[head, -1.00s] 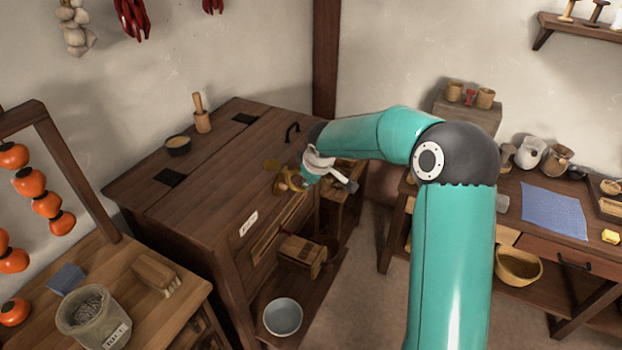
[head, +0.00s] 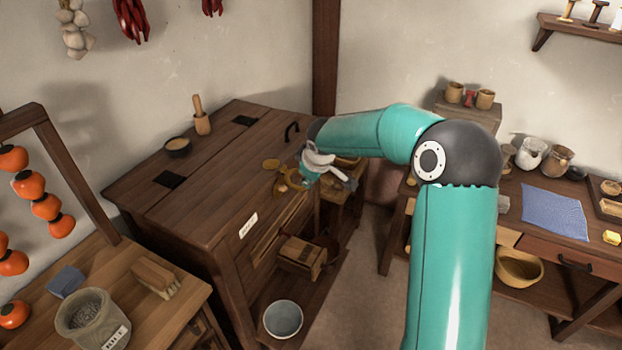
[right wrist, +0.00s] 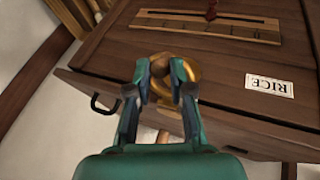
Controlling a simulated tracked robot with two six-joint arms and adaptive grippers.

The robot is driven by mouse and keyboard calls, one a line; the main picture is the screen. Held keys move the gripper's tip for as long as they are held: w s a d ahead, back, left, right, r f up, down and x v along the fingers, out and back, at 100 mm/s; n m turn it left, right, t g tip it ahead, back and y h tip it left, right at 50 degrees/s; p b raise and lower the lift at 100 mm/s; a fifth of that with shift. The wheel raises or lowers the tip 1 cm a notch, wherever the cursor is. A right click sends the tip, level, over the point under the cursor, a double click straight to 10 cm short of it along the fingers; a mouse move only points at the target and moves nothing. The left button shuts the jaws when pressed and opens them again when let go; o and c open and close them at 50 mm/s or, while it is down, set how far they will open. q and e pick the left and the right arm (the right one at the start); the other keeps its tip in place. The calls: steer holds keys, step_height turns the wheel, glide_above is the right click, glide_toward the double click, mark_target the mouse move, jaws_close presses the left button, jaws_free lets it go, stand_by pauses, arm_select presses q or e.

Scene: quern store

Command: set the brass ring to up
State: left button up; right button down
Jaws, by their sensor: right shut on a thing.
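The brass ring (right wrist: 188,72) is on the front of the wooden chest, below a pale slotted strip in the right wrist view. It also shows small in the head view (head: 284,184), partly covered by my gripper. My right gripper (right wrist: 160,72) is at the ring, its two fingers shut on it, with a brown rounded piece showing between the fingertips. In the head view my right gripper (head: 303,181) is at the chest's right front corner. The fingers hide part of the ring, and I cannot read its setting. My left gripper is not in view.
The chest (head: 190,205) carries a RICE label (right wrist: 269,87) and a black handle (head: 292,131). A small wooden box (head: 300,255) and a grey bowl (head: 283,319) sit below. A side table with a blue cloth (head: 555,212) stands right, with floor between.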

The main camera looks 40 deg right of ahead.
steer(key=shift+w+r, duration=0.2)
steer(key=shift+r, duration=0.05)
steer(key=c, duration=1.3)
jaws_free()
steer(key=shift+o, duration=1.3)
steer(key=shift+w+f, duration=0.1)
steer(key=shift+f, duration=0.1)
steer(key=v, duration=1.2)
steer(key=shift+a, duration=0.15)
